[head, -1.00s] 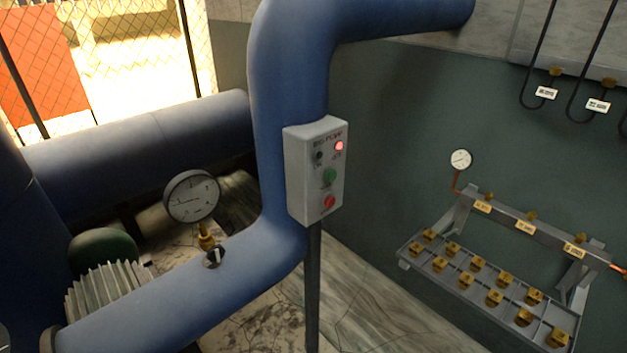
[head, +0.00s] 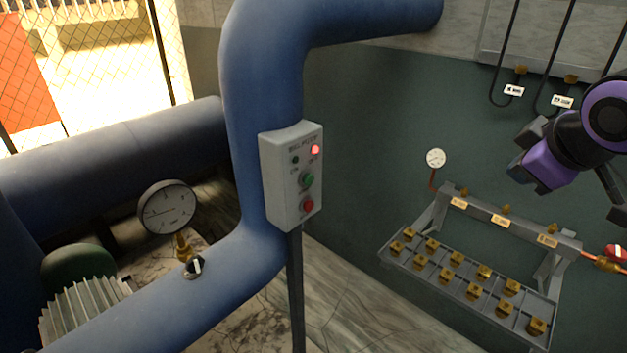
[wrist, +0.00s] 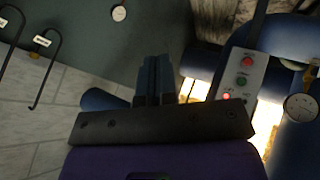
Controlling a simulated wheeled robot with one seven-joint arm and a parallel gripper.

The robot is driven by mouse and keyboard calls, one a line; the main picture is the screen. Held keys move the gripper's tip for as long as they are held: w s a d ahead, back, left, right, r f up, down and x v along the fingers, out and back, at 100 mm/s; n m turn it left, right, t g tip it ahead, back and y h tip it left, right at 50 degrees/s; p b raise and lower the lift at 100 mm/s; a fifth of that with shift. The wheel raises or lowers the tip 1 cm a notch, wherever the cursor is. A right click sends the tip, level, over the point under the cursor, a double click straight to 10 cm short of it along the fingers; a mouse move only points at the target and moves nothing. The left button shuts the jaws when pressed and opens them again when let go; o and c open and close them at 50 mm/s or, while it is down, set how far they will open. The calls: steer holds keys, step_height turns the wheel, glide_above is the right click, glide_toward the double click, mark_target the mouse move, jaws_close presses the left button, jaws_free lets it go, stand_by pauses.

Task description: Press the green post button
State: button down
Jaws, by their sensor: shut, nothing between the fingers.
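The grey control box (head: 291,176) stands on a dark post in front of the blue pipe. The green button (head: 307,180) is in the middle of its face, above a red button (head: 308,205) and below a lit red lamp (head: 315,149). In the wrist view the box appears turned over, with the green button (wrist: 241,81) right of my fingers. My gripper (wrist: 153,62) is shut and empty, its dark fingers together. It is well apart from the box; in the head view my purple arm is at the right.
A pressure gauge (head: 167,208) rises from the blue pipe (head: 262,100) left of the box. At the right are a slotted tray (head: 393,257) with several brass fittings and a small gauge (head: 436,158). Hoses hang on the back wall. The space between box and arm looks clear.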

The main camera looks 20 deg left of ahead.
mark_target(307, 179)
steer(key=a+f+n+y, duration=0.1)
steer(key=a+f+n, duration=0.2)
steer(key=a, duration=0.4)
steer(key=s+a+f+n+g+y, duration=0.1)
steer(key=a+f+n, duration=0.3)
steer(key=a, duration=0.4)
steer(key=a+f+n+g+y, duration=0.1)
steer(key=a+f+n+y, duration=0.2)
steer(key=a, duration=0.5)
steer(key=shift+s+f+n, duration=0.25)
steer(key=shift+f+n, duration=0.35)
steer(key=shift+f, duration=0.3)
steer(key=w+a, duration=0.3)
steer(key=a, duration=0.5)
steer(key=shift+w, duration=0.2)
steer(key=shift+a, duration=0.15)
steer(key=shift+w+a, duration=0.15)
steer(key=shift+a, duration=0.1)
